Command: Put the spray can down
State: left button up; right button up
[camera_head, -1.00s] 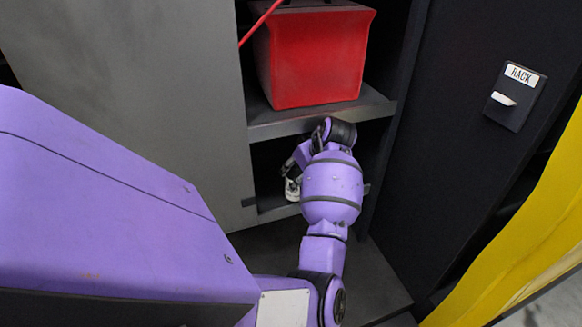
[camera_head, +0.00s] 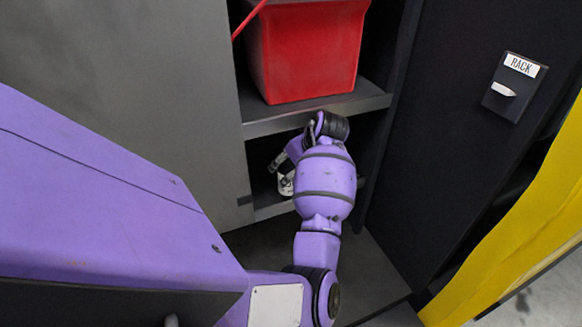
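My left gripper (camera_head: 283,174) reaches into the lower compartment of a dark rack, below the shelf with the red bin. My purple wrist and forearm cover much of it. A small white thing (camera_head: 287,186) shows at the gripper's fingers, low in the compartment; it may be part of the spray can, but too little shows to be sure. I cannot tell whether the fingers press on it or stand apart. My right gripper is not in view.
A red bin (camera_head: 305,55) stands on the shelf (camera_head: 315,115) just above my wrist. A grey panel (camera_head: 130,90) bounds the left. A dark panel with a "RACK" label (camera_head: 522,66) and a yellow surface (camera_head: 510,230) are at the right.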

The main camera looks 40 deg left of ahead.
pick_arm(q)
jog(key=shift+r, duration=0.1)
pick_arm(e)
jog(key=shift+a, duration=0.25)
pick_arm(q)
jog(key=shift+r, duration=0.25)
jog(key=s+d+b, duration=0.1)
jog(key=s+d, duration=0.1)
jog(key=d, duration=1)
jog(key=shift+d+r+b, duration=0.3)
jog(key=shift+r, duration=0.05)
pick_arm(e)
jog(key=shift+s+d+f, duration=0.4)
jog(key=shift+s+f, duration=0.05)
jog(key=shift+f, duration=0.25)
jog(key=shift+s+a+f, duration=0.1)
